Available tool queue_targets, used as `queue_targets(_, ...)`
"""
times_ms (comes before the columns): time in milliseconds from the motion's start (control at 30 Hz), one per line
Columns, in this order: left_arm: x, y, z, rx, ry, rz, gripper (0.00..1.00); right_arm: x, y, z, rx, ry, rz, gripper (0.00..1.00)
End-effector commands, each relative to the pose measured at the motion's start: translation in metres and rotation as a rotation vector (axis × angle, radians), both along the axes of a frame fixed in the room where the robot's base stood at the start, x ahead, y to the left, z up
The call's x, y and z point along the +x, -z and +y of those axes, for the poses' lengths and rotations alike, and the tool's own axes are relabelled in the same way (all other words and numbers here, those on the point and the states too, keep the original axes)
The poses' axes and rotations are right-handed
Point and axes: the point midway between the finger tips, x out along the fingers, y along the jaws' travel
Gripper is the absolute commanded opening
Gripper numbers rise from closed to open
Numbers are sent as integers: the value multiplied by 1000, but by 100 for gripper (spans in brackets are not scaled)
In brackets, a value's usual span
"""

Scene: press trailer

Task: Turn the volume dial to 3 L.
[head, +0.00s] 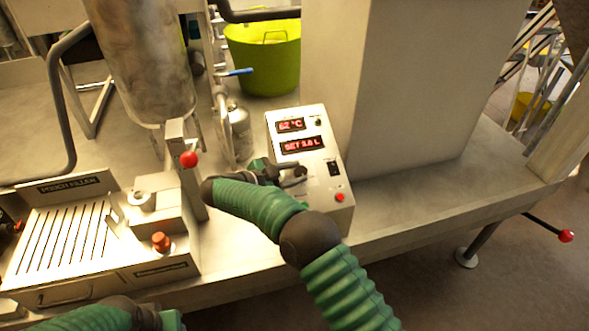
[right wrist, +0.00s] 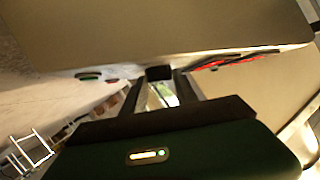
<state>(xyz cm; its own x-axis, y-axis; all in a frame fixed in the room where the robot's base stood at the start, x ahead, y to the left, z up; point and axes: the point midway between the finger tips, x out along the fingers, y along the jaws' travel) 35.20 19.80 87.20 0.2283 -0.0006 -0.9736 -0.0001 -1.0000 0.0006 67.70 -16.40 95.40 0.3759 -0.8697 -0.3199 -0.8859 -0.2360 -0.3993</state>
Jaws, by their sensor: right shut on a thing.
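The control box (head: 318,135) stands on the bench with a sloped face. Its upper display (head: 290,125) reads about 62 °C. Its lower display (head: 301,145) reads SET 3.0 L or 3.8 L; the digit after the point is blurred. My right gripper (head: 296,174) is at the box face below the lower display, shut on the dark volume dial. It hides most of the dial in the head view. In the right wrist view the black dial (right wrist: 159,72) sits between the fingertips. My left gripper (head: 168,320) shows only partly at the bottom edge; its fingers are unclear.
A black switch (head: 333,168) and a red button (head: 340,197) are close right of my right gripper. A red-knobbed lever (head: 189,159) and pouch filler (head: 75,230) stand left. A steel tank (head: 145,60) and green bucket (head: 265,65) are behind. The bench right of the box is clear.

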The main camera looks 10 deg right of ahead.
Motion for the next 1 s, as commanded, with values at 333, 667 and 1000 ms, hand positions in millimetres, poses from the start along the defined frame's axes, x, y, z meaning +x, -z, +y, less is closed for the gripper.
queue_targets(333,0,-1,0,0,0,0,36,0,2,1,8,9,3,0)
queue_targets(667,0,-1,0,0,0,0,36,0,1,0,7,9,2,57)
queue_targets(1000,0,-6,0,0,0,0,36,0,-3,-1,5,9,1,57)
